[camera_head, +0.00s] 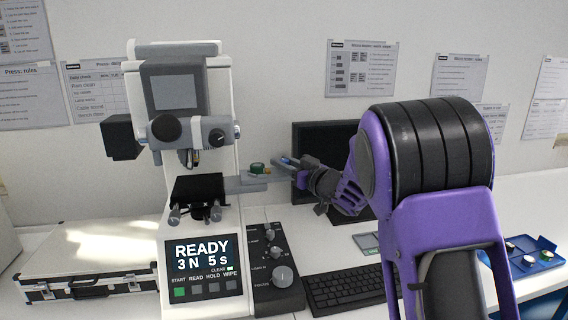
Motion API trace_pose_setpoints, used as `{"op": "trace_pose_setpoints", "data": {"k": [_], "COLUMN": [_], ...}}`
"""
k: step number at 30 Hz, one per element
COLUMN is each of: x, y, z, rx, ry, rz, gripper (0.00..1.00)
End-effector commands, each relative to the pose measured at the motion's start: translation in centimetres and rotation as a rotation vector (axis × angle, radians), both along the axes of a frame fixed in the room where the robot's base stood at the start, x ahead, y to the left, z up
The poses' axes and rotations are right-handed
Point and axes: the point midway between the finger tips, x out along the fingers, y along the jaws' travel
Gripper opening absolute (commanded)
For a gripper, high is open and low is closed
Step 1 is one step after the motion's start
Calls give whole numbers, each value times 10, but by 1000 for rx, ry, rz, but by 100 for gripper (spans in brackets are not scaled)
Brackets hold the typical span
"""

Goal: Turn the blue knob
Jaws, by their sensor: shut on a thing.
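A white and grey hardness tester (158,150) stands left of centre. A grey bar (246,184) sticks out to the right from beside its black stage (198,188). My gripper (284,167) comes in from the right at the end of this bar. It is shut around a small part with a blue patch, which I take for the blue knob (288,160). The fingers hide most of it, and its angle cannot be told. A small green-ringed piece (257,168) shows just left of the fingertips, above the bar.
A black control box (272,270) with several grey knobs stands below the gripper. The display (202,255) reads READY, 3 N, 5 s. A monitor (312,140) and keyboard (345,288) are behind and below my arm. A blue tray (548,244) with round samples lies far right, a case (85,265) left.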

Motion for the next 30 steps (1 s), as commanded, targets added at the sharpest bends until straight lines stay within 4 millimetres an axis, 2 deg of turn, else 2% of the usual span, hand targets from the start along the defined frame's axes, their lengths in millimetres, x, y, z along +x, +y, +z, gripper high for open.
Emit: {"op": "trace_pose_setpoints", "data": {"k": [5, 16, 29, 30], "x": [0, 1, 0, 0], "y": [0, 0, 0, 0], "z": [-2, -2, 2, 2], "rx": [2, 4, 1, 1], "ry": [-4, -9, -2, -2], "rz": [-27, -232, -263, -263], "gripper": [0, 0, 0, 35]}}
